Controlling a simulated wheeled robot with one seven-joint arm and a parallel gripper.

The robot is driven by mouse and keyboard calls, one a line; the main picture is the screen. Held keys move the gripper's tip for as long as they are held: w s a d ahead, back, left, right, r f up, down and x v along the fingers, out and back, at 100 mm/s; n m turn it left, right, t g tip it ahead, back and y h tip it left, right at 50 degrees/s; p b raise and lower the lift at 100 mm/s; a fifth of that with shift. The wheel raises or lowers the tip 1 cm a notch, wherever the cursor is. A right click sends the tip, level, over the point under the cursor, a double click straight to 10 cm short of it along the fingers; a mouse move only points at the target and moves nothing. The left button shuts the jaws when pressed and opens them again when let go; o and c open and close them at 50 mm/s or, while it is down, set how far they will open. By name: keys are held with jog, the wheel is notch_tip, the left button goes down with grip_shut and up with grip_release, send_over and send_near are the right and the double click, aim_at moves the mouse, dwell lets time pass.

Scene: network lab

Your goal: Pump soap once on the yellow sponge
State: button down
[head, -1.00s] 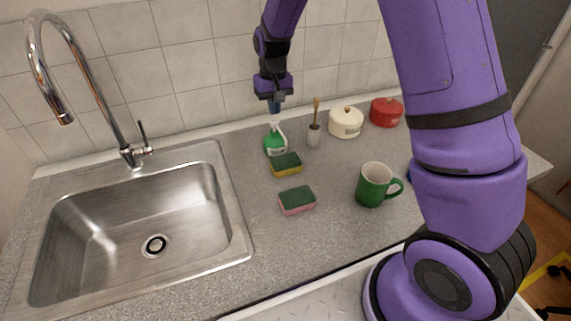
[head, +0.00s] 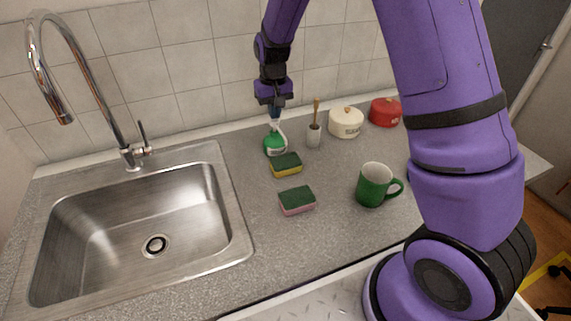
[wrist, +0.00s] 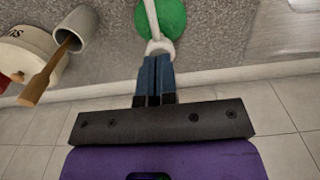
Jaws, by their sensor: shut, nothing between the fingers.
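The green soap bottle (head: 273,146) with a white pump stands on the counter, right of the sink. Its green body also shows in the wrist view (wrist: 172,17). The yellow sponge (head: 286,169) with a dark green top lies just in front of the bottle, close to its base. My gripper (head: 275,113) is shut and empty, pointing down at the top of the pump. In the wrist view its blue fingertips (wrist: 155,64) are together at the white pump head (wrist: 158,46) and seem to touch it. How far the pump is pressed I cannot tell.
A pink sponge (head: 297,204) with a green top and a green mug (head: 376,190) stand nearer the front. A brush holder (head: 313,136), a cream pot (head: 346,122) and a red pot (head: 385,112) are right of the bottle. The sink (head: 231,215) is left.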

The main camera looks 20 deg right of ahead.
jog(key=shift+f, duration=1.1)
jog(key=shift+r, duration=1.8)
jog(key=shift+r, duration=0.1)
jog(key=shift+r, duration=2.9)
